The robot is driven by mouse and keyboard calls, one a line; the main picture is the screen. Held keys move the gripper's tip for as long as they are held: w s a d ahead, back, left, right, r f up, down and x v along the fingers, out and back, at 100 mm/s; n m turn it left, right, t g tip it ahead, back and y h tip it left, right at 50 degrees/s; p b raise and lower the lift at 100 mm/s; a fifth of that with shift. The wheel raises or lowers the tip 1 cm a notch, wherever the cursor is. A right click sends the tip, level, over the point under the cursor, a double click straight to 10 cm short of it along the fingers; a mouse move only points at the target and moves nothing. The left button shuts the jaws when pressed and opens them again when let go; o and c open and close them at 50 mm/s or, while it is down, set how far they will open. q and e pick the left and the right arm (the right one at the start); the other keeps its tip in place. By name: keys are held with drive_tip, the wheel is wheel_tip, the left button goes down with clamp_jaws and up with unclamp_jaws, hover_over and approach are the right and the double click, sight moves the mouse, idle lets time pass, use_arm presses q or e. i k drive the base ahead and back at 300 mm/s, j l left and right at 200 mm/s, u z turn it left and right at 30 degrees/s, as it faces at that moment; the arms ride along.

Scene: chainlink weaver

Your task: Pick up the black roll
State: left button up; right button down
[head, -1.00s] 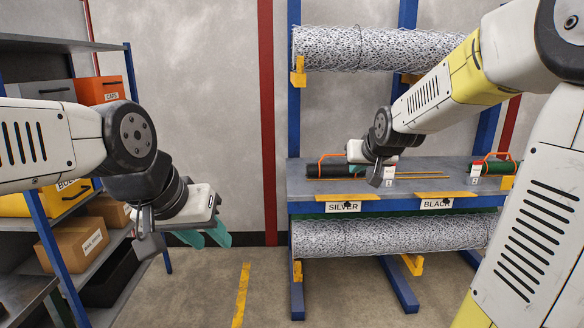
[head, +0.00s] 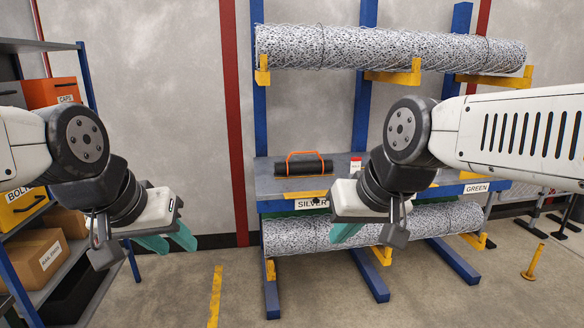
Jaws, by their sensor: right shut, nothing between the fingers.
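A black roll (head: 304,168) with an orange handle (head: 305,154) lies on the grey shelf (head: 268,180) of the rack, behind the SILVER label (head: 311,203). My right gripper (head: 346,233) is in front of the shelf, to the right of and lower than the roll in the picture. Its teal fingers are shut with nothing in them. My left gripper (head: 168,241) is open and empty at the left, well away from the roll. My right arm hides the right part of the shelf.
Large wire mesh rolls rest on the rack above (head: 390,48) and below the shelf. A small red and white item (head: 355,165) stands right of the black roll. Shelving with boxes (head: 45,255) is at the far left. Floor ahead is clear.

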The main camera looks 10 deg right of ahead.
sight(322, 166)
drive_tip(key=i+j, duration=0.1)
drive_tip(key=i, duration=0.45)
drive_tip(key=i+j+z, duration=0.1)
drive_tip(key=i, duration=0.4)
drive_tip(key=i+j, duration=0.15)
drive_tip(key=i, duration=0.4)
drive_tip(key=i+j, duration=0.15)
drive_tip(key=i, duration=0.35)
drive_tip(key=i+j+z, duration=0.1)
drive_tip(key=i, duration=0.45)
